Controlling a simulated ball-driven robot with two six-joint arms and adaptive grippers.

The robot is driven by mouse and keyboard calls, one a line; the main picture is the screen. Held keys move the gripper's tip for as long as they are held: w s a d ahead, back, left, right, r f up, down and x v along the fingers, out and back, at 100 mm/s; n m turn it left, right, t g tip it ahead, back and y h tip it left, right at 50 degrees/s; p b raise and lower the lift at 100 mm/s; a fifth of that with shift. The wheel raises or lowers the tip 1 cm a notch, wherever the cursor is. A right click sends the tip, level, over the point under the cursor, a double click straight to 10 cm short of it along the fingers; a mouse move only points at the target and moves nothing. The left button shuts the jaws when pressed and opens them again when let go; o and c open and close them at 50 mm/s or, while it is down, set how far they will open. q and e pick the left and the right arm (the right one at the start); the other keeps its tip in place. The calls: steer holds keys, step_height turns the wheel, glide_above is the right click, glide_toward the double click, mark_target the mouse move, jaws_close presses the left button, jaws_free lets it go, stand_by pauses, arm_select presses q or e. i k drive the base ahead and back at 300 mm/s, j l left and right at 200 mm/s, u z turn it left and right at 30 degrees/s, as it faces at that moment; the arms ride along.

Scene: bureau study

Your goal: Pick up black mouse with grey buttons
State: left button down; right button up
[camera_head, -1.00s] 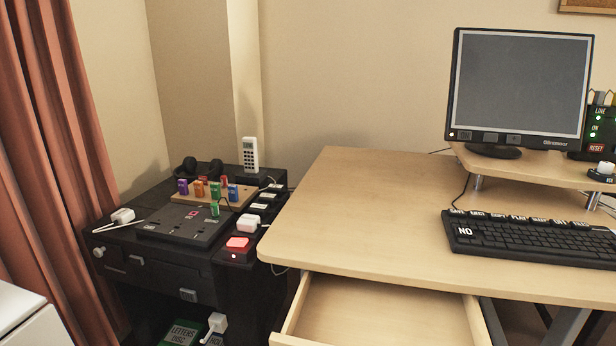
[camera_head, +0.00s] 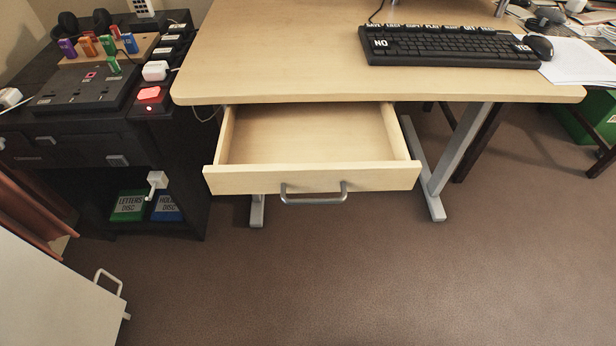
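A dark mouse (camera_head: 539,47) sits at the right end of the black keyboard (camera_head: 450,47), by the right edge of the desk top (camera_head: 270,60). It looks black; its button colour is too small to tell. It appears to touch or nearly touch the keyboard and the white papers beside it. Neither of my grippers is in view.
The desk drawer (camera_head: 312,181) stands open and empty, jutting toward me. A black cabinet (camera_head: 60,145) with coloured blocks on top is at the left. A white cabinet (camera_head: 50,300) fills the lower left. White papers (camera_head: 580,62) lie at the right. Brown floor (camera_head: 350,285) is clear in front.

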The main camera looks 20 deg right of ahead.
mark_target(543, 48)
steer(key=z, duration=1.75)
steer(key=u, duration=0.4)
steer(key=i+l+u, duration=0.1)
steer(key=u, duration=0.25)
steer(key=l+u, duration=0.2)
steer(key=u, duration=0.2)
steer(key=i+l+u, duration=0.1)
steer(key=u, duration=0.3)
steer(key=l+u, duration=0.35)
steer(key=l, duration=0.65)
steer(key=k+l+u, duration=0.1)
steer(key=l+u, duration=0.25)
steer(key=l, duration=1.2)
steer(key=k, duration=0.05)
